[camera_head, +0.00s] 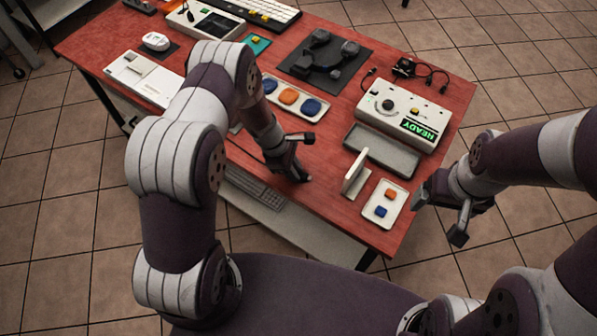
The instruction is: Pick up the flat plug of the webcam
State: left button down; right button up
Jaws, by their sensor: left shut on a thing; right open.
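A small dark device with a thin black cable, which looks like the webcam (404,68), lies at the far right of the red table, behind the white box. Its cable curls to the right; I cannot pick out a flat plug for certain. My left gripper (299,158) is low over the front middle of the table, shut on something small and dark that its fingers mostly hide. A thin dark cable (243,151) runs on the table to the left of that gripper. My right gripper (438,212) is open and empty, off the table's right front edge.
A white box with a green READY display (419,131) stands behind a grey tray (378,152). An upright light panel (355,172) and a small white tray (373,206) are right of my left gripper. A dark mat (298,72) holds black devices.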

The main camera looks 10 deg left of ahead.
pick_arm(q)
notch_tip(320, 180, up, 4)
jog(key=shift+r, duration=0.15)
jog(key=s+d+r+b, duration=0.1)
jog(key=s+d+r, duration=0.5)
jog(key=d, duration=0.3)
jog(key=shift+s+d+r, duration=0.2)
jog(key=shift+d+r, duration=0.15)
jog(key=shift+d, duration=0.05)
jog(key=c, duration=1.7)
grip_release()
grip_shut()
